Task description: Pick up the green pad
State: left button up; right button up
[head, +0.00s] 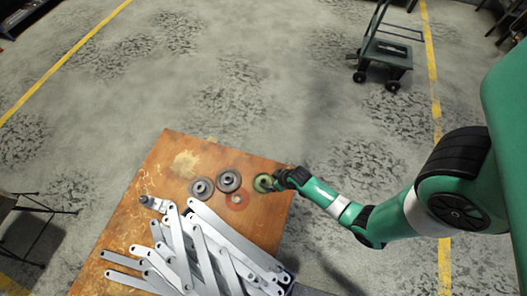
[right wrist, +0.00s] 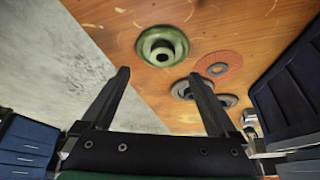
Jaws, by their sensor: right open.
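The green pad (head: 262,183), a round olive-green disc with a raised hub and a dark centre hole, lies on the wooden table near its right edge. It also shows in the right wrist view (right wrist: 176,38), just beyond the fingertips and between their lines. My right gripper (head: 272,185) reaches in from the right and is beside the pad. In the right wrist view my right gripper (right wrist: 159,76) has its two fingers wide apart with nothing between them. My left gripper is not in view.
On the wooden table (head: 160,165), two dark grey discs (head: 201,188) (head: 229,180) and a flat orange-red disc (head: 237,199) lie left of the pad. Several galvanized brackets (head: 200,250) are heaped at the front. A wheeled cart (head: 385,55) stands far off on the floor.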

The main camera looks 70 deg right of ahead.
aim_at(264, 182)
jog(key=b+x, duration=0.2)
jog(key=x, duration=0.2)
jog(key=shift+s, duration=0.1)
jog(key=shift+w+d+f, duration=0.1)
jog(key=shift+w+f, duration=0.1)
jog(key=b+x, duration=0.4)
jog(key=x, duration=0.1)
jog(key=shift+w, duration=0.25)
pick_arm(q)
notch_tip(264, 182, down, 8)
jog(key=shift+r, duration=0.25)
pick_arm(e)
jog(key=shift+r, duration=0.1)
grip_shut()
